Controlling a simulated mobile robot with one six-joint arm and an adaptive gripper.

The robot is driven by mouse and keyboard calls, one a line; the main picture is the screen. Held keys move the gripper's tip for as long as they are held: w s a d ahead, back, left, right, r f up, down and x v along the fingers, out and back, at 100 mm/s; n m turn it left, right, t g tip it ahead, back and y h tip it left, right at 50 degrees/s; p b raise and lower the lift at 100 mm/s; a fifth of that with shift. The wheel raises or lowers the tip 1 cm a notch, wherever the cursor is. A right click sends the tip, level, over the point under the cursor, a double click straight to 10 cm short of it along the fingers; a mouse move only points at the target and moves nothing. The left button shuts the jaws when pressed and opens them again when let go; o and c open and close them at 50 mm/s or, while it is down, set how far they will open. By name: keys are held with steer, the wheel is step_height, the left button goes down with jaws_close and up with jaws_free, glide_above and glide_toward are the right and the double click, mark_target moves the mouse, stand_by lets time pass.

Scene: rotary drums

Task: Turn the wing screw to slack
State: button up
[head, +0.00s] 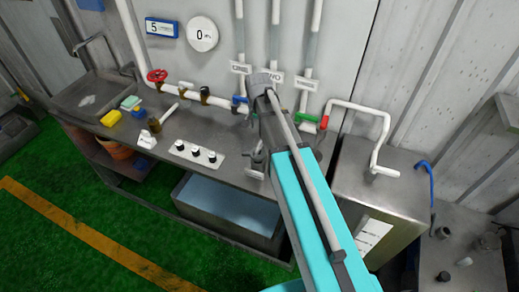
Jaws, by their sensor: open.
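I cannot pick out the wing screw for certain in the head view. A small grey metal fitting (257,158) stands on the bench just left of my arm, but its shape is too small and too partly covered to name. My teal and grey arm rises from the bottom right to the middle of the picture and covers part of the bench and pipes. I cannot make out my gripper or its fingers, so its place relative to the screw is not shown.
White pipes run along the wall.

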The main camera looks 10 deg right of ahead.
mark_target(259, 146)
steer(key=shift+f+b, duration=5.55)
steer(key=shift+f, duration=0.3)
steer(key=shift+c, duration=0.2)
jaws_close()
steer(key=shift+d, duration=0.15)
